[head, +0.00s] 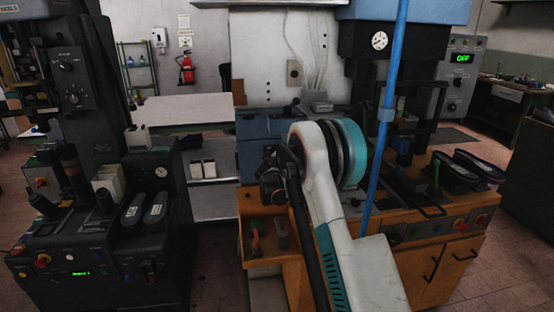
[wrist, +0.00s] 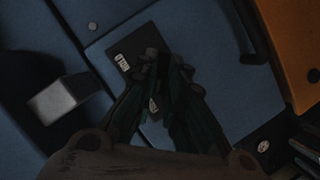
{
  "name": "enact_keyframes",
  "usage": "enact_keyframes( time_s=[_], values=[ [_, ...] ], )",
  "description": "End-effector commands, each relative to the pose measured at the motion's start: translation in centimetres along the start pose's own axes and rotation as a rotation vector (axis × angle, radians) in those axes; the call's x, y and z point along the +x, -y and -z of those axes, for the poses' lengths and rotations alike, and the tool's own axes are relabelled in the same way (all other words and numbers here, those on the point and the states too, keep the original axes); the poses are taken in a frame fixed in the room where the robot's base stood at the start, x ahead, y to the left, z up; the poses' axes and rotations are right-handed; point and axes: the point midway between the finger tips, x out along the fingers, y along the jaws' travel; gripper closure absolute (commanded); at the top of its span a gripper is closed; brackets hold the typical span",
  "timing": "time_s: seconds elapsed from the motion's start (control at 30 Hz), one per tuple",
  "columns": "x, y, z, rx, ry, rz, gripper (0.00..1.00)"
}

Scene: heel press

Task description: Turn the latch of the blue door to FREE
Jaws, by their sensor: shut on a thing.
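The blue door (wrist: 215,60) fills much of the wrist view, and a blue panel (head: 252,150) shows behind my arm in the head view. A black plate (wrist: 120,45) with small white labels is on the door. In the head view my gripper (head: 270,185) is in front of the blue panel, partly behind my arm.
A grey block (wrist: 58,97) sticks out left of the door in the wrist view. A blue pole (head: 385,120) stands right of my arm. An orange cabinet (head: 455,250) with shoes on top is at right, a dark machine (head: 95,235) at left.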

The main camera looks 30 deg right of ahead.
Motion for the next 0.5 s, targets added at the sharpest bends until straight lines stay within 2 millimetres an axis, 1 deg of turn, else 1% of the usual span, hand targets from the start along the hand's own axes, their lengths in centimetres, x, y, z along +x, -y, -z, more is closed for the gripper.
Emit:
enact_keyframes(
  time_s=[0.47, 0.5],
  values=[
    [0.04, 0.01, -0.13, -0.013, 0.002, -0.006, 1.00],
    [0.04, 0.01, -0.13, -0.012, 0.002, -0.006, 0.85]
  ],
)
